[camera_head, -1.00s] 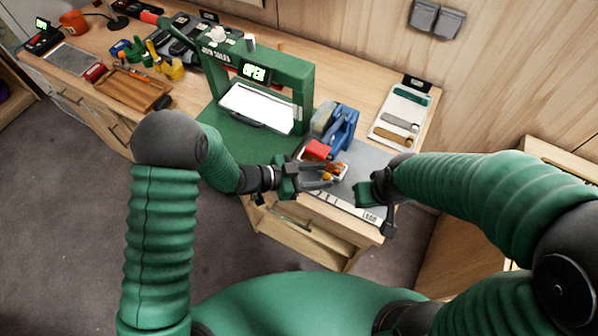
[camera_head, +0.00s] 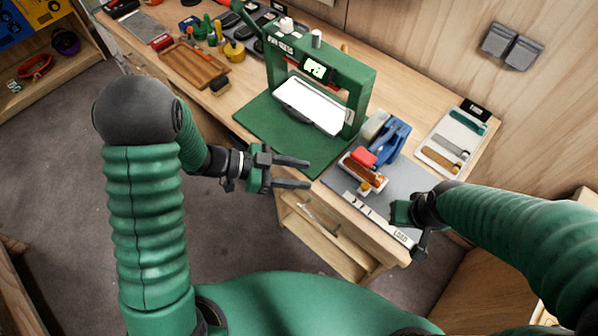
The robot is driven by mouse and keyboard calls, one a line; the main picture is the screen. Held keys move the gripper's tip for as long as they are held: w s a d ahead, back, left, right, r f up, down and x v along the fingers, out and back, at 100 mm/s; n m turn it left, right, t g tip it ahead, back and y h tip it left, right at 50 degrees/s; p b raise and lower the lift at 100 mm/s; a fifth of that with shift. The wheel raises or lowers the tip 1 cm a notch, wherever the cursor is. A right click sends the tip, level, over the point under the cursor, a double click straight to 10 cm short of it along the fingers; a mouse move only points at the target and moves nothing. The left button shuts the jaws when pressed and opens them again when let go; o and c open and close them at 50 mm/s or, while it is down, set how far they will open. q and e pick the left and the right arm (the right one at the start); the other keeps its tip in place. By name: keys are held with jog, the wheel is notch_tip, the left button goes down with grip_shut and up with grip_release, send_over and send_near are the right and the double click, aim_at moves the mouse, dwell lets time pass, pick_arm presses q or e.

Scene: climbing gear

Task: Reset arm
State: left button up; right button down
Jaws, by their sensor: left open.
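My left gripper (camera_head: 306,173) is open and empty. It hangs in front of the bench's front edge, left of the grey mat, with its two dark fingers pointing right. My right gripper (camera_head: 408,222) is at the front right corner of the grey mat (camera_head: 405,178). Its fingers are mostly hidden, and I cannot tell whether it is open or shut. A small tray (camera_head: 349,164) with a red block (camera_head: 364,156) and small orange-brown pieces lies on the mat, apart from both grippers.
A green frame press (camera_head: 365,85) with a lit display stands on a green mat (camera_head: 265,130). A blue tool (camera_head: 392,140) stands behind the red block. A white tray (camera_head: 436,158) lies at the right. A wooden tray (camera_head: 196,66) is at the left. Open floor lies below the bench.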

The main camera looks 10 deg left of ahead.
pick_arm(q)
jog(key=shift+d, duration=0.1)
jog(key=w+a+r+n+t+y, duration=0.1)
jog(key=w+a+n+t+y, duration=0.5)
jog(key=w+a+n+y, duration=0.4)
jog(key=s+a+f+n+g+y, duration=0.1)
jog(key=s+a+n+g, duration=0.1)
jog(key=s, duration=0.7)
jog(key=s+a+n+g+y, duration=0.2)
jog(key=s+n+g, duration=0.1)
jog(key=s, duration=0.6)
jog(key=shift+s+f+n+g, duration=0.35)
jog(key=shift+n+g, duration=0.05)
jog(key=shift+g, duration=0.1)
